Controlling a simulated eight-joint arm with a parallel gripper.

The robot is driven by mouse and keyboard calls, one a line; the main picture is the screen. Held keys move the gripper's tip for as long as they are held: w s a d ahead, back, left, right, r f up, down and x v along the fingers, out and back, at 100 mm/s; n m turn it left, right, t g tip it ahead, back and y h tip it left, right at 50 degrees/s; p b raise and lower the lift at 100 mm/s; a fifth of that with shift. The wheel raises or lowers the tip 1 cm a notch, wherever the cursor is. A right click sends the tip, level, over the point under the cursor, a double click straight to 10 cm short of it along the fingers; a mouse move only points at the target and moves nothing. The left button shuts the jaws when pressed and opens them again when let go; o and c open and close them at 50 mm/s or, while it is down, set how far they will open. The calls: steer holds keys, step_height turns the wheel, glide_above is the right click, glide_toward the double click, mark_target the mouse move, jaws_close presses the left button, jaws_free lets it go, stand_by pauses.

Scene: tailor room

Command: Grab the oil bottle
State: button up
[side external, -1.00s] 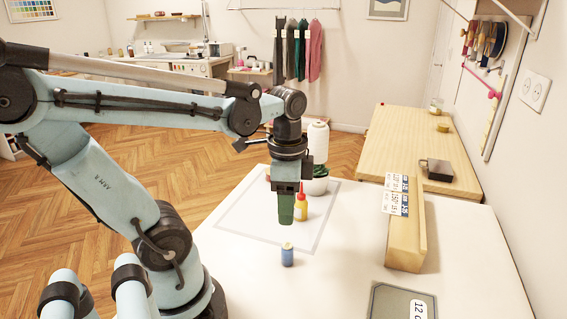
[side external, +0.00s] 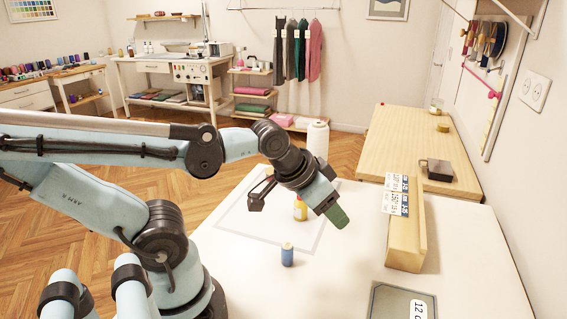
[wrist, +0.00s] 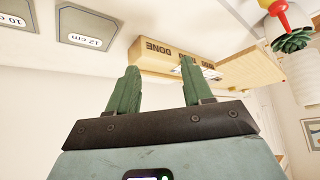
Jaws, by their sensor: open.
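The oil bottle (side external: 300,209) is small and yellow. It stands on the pale mat (side external: 262,236) on the white table in the side view.
A white thread cone (side external: 318,140) stands behind the bottle. A green succulent (wrist: 293,40) is close to the bottle in the wrist view. Table between spool and box is clear.

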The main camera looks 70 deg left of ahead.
mark_target(301, 201)
stand_by(0.4)
steer(key=shift+c, duration=1.2)
steer(key=shift+f, duration=0.1)
steer(key=w+a+f+n+g+y, duration=0.1)
steer(key=a+f+n+g+y, duration=0.1)
steer(key=a+n+y, duration=0.4)
steer(key=w+a+f+n+g+y, duration=0.2)
steer(key=a+n+y, duration=0.4)
steer(key=a+n, duration=0.3)
steer(key=shift+w+a+f+n+g, duration=0.2)
steer(key=shift+a+f+n+g, duration=0.25)
steer(key=shift+f, duration=0.45)
